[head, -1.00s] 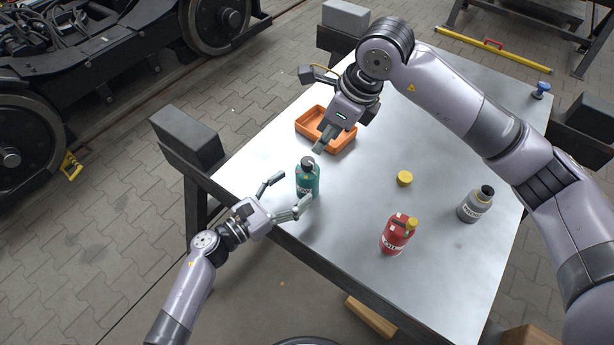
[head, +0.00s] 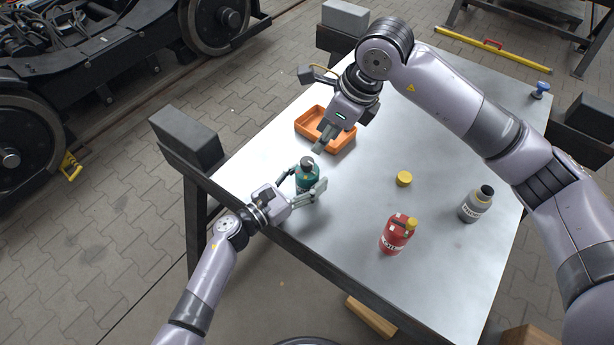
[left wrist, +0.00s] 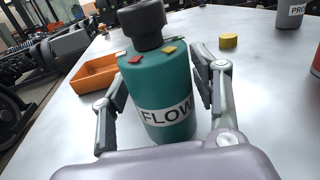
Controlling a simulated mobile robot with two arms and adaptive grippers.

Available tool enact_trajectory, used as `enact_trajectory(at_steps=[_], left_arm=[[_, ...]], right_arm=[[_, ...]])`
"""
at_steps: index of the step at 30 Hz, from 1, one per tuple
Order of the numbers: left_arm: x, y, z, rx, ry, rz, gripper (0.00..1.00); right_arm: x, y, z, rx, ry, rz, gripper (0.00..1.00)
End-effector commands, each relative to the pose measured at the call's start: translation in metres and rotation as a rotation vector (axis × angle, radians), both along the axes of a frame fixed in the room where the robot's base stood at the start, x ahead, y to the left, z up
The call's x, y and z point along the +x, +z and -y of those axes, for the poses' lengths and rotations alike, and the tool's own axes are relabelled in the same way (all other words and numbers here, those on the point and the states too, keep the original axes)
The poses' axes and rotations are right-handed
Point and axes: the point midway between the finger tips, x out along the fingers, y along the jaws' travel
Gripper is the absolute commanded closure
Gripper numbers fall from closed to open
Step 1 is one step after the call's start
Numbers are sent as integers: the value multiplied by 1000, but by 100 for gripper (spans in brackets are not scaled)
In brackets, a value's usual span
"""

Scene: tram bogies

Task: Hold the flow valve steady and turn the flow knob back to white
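The flow valve (head: 307,182) is a teal upright cylinder labelled FLOW, standing on the table near its left edge. It also shows in the left wrist view (left wrist: 162,92). Its black flow knob (left wrist: 142,24) sits on top, with small red and yellow marks around its base; I cannot tell which mark it points to. My left gripper (head: 311,178) is open, with one finger on each side of the valve and small gaps showing. My right gripper (head: 319,147) hangs above the table just behind the valve, beside the orange tray; its finger opening is unclear.
The orange tray (head: 301,127) lies behind the valve. A yellow cap (head: 404,179), a red bottle (head: 395,238) and a grey bottle (head: 474,208) stand to the right. A blue knob-like item (head: 541,89) is at the far right. The table front between is clear.

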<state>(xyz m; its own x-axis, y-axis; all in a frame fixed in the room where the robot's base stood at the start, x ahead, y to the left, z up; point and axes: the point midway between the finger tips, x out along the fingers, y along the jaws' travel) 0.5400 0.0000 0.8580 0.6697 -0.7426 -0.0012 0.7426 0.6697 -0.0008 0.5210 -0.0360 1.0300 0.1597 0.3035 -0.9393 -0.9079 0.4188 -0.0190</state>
Motion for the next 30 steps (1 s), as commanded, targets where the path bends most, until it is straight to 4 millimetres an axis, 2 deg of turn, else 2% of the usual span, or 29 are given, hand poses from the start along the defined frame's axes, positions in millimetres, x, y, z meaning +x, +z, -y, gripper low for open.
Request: enact_trajectory(at_steps=[2,17,20,25,27,30], left_arm=[[0,0,0,0,0,0,51],[0,0,0,0,0,0,84],[0,0,0,0,0,0,85],[0,0,0,0,0,0,85],[0,0,0,0,0,0,85],[0,0,0,0,0,0,85]], right_arm=[[0,0,0,0,0,0,67],[0,0,0,0,0,0,67],[0,0,0,0,0,0,67],[2,1,-4,-25,46,-3,56],[5,3,-10,-63,115,-5,51],[10,7,-20,-142,258,-12,51]])
